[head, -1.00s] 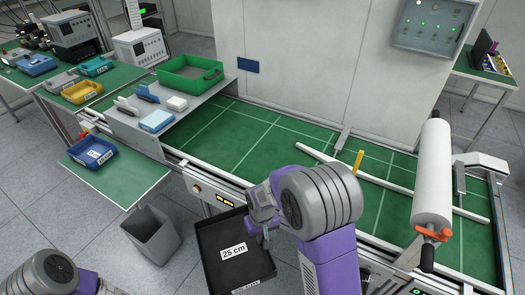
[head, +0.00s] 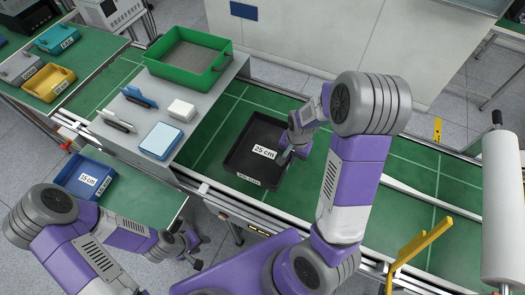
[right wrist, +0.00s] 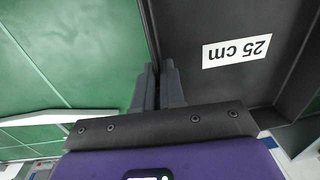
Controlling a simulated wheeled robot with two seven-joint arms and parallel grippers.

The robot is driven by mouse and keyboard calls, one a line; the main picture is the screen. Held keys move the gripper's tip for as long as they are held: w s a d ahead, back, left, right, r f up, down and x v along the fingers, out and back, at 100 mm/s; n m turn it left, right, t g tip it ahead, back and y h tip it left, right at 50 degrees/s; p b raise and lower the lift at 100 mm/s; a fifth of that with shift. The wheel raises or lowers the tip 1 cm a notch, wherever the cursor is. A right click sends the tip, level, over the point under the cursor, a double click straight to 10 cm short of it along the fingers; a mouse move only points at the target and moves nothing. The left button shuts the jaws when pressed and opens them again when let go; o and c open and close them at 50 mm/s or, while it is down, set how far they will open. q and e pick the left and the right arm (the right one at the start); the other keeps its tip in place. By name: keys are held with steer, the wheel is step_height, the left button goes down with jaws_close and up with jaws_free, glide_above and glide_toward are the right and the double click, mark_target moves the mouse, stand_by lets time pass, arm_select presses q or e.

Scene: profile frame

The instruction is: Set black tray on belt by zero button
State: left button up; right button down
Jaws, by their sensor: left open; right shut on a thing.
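The black tray (head: 236,165), labelled 25 cm, is over the green belt (head: 214,143), just right of the grey shelf. I cannot tell whether its base touches the belt. My right gripper (head: 287,156) is shut on the tray's right wall; in the right wrist view the fingers (right wrist: 159,90) pinch the wall of the tray (right wrist: 206,28), with the belt (right wrist: 65,55) beyond. My left gripper (head: 196,255) is open and empty, low in front of the belt's front rail. The zero button cannot be made out; small lit controls sit on the front rail (head: 235,207).
The grey shelf (head: 215,108) left of the tray carries a green bin (head: 216,77), a light blue box (head: 161,140) and small parts. A blue 15 cm tray (head: 70,170) is on the lower left table. A yellow bracket (head: 420,245) and white roll (head: 502,200) stand right.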

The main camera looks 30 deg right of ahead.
steer(key=f, duration=0.2)
steer(key=s+f+b, duration=0.1)
steer(key=f, duration=0.1)
steer(key=shift+f, duration=0.4)
step_height(320, 180, down, 4)
steer(key=shift+w+f, duration=0.1)
steer(key=shift+w, duration=0.05)
steer(key=shift+w+f, duration=0.15)
steer(key=shift+f, duration=0.05)
steer(key=shift+b, duration=0.3)
steer(key=shift+f, duration=0.2)
steer(key=c, duration=1.2)
jaws_free()
steer(key=shift+c, duration=0.2)
steer(key=shift+r, duration=0.15)
